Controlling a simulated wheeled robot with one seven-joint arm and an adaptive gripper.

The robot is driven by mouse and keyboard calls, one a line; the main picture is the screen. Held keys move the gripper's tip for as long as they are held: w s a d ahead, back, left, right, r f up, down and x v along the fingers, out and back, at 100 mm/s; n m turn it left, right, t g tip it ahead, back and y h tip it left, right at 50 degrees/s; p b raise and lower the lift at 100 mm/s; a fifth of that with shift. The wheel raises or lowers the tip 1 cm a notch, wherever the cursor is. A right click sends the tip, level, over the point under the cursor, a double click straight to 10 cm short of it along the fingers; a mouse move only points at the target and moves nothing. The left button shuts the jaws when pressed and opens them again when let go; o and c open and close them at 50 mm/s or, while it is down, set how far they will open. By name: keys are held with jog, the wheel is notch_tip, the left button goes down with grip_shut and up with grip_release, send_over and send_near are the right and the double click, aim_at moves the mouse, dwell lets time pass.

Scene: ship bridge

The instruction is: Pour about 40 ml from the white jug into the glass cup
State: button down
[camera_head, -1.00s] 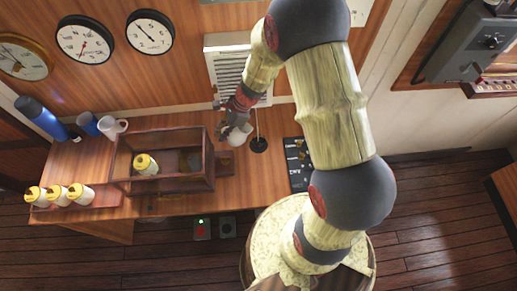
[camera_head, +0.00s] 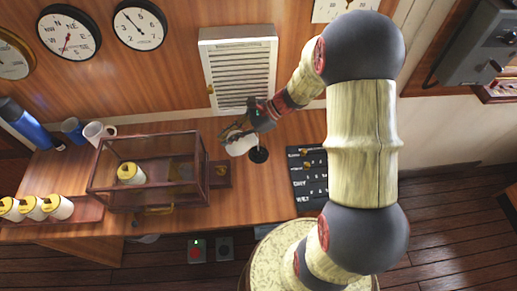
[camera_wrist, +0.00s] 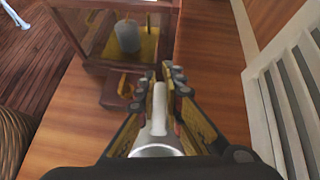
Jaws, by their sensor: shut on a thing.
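My gripper (camera_head: 238,133) is shut on the white jug (camera_head: 241,147), above the desk to the right of the glass-sided case. In the wrist view, the jug's white part (camera_wrist: 159,105) shows between the fingers of my gripper (camera_wrist: 165,75), with a pale round rim close to the camera. The fingers hide much of the jug, and I cannot tell what is inside it. I cannot make out the glass cup in either view.
A small wooden block (camera_head: 220,172) and a black round base (camera_head: 259,155) are near the jug. A white mug (camera_head: 98,132), blue mug (camera_head: 72,129) and blue flask (camera_head: 28,124) stand left. A louvred vent (camera_head: 241,75) is behind.

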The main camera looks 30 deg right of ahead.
jog(key=shift+d+t+y+b, duration=0.3)
jog(key=shift+y+b, duration=0.25)
jog(key=shift+y, duration=0.05)
dwell(0.5)
jog(key=shift+s+d+r+y, duration=0.15)
jog(key=shift+d+r+y, duration=0.15)
jog(key=shift+r+y, duration=0.15)
jog(key=shift+a, duration=0.3)
dwell(0.4)
jog(key=shift+r+t+y, duration=0.3)
jog(key=shift+y, duration=0.05)
dwell(0.9)
jog(key=shift+d+f+y+b, duration=0.1)
jog(key=shift+d+y+b, duration=0.3)
jog(key=shift+y, duration=0.1)
dwell(0.8)
